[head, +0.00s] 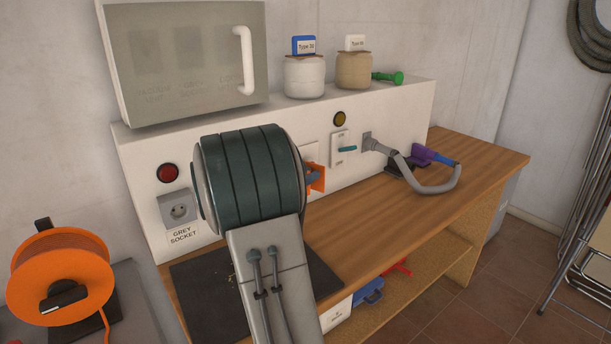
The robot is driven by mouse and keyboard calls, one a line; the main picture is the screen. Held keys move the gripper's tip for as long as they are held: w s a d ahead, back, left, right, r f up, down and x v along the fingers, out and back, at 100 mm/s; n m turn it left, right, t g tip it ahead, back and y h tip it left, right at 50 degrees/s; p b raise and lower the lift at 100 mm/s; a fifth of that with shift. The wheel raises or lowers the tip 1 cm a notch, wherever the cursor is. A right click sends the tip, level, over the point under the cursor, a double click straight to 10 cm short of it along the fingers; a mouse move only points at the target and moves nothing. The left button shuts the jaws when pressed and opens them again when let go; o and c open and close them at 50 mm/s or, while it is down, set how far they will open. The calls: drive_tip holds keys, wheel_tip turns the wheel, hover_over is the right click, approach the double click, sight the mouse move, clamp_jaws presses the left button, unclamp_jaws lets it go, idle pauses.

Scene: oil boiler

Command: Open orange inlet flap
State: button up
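The orange inlet flap (317,177) shows on the front of the white panel, just right of the large dark ribbed part of my arm. Only a piece of it is visible; its left side is hidden behind my arm. I cannot tell how far it stands open. My gripper is hidden behind my arm, so I cannot see its fingers or whether they touch the flap.
The wooden bench (420,196) is mostly clear to the right. A grey socket (178,210), red lamp (168,173) and teal-handled switch (343,149) are on the panel. An orange reel (63,270) stands left.

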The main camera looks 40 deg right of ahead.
drive_tip(key=shift+o, duration=0.5)
drive_tip(key=shift+a, duration=0.3)
drive_tip(key=a, duration=1.3)
drive_tip(key=shift+s+b, duration=0.3)
drive_tip(key=shift+s, duration=0.15)
drive_tip(key=shift+a, duration=0.1)
